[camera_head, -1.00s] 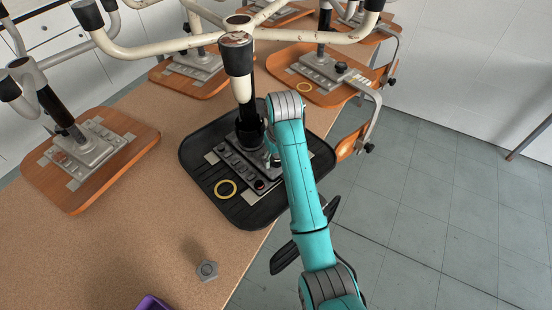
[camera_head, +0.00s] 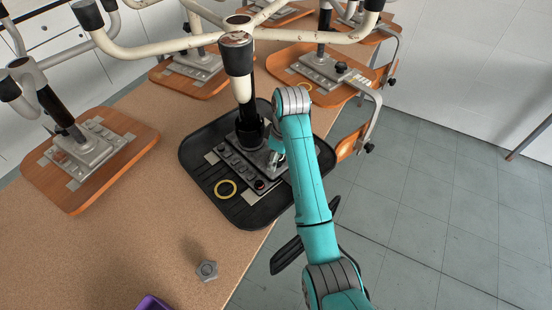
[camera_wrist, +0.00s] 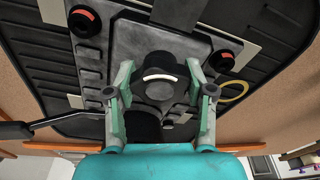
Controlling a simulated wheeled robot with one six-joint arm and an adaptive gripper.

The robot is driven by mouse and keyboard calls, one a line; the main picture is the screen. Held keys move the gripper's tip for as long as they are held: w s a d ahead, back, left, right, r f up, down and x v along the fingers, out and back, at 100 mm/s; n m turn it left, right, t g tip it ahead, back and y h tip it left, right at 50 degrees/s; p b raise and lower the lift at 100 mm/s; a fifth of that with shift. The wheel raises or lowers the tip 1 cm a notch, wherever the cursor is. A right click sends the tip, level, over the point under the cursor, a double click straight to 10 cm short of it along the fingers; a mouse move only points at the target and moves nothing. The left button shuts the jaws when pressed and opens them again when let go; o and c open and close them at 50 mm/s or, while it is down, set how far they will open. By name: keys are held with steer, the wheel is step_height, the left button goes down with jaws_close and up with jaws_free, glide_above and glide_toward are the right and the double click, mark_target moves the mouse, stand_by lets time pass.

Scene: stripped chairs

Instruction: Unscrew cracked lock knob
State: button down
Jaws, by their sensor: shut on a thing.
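In the wrist view a dark round knob (camera_wrist: 158,90) with a pale curved mark sits on the grey metal chair plate (camera_wrist: 130,50). I cannot make out a crack in it. My gripper (camera_wrist: 160,76) has one teal finger on each side of this knob and is shut on it. Two other dark knobs, a left one (camera_wrist: 85,21) and a right one (camera_wrist: 222,60), carry red marks. In the head view the plate (camera_head: 232,162) lies on a black seat (camera_head: 200,180), and my arm hides most of the gripper and the held knob.
A yellow ring (camera_head: 225,189) lies on the black seat. A grey nut-shaped piece (camera_head: 207,270) and a purple container (camera_head: 153,302) are on the tan table (camera_head: 110,245). A dark column with cream legs (camera_head: 238,55) rises beside my arm. Wooden seats with similar plates stand around.

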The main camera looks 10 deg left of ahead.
steer(key=shift+f+n, duration=0.1)
steer(key=shift+n, duration=1.4)
steer(key=shift+c, duration=1.6)
jaws_free()
steer(key=m, duration=0.7)
steer(key=shift+t, duration=0.3)
steer(key=m+h, duration=0.1)
steer(key=m, duration=0.4)
steer(key=shift+t, duration=0.3)
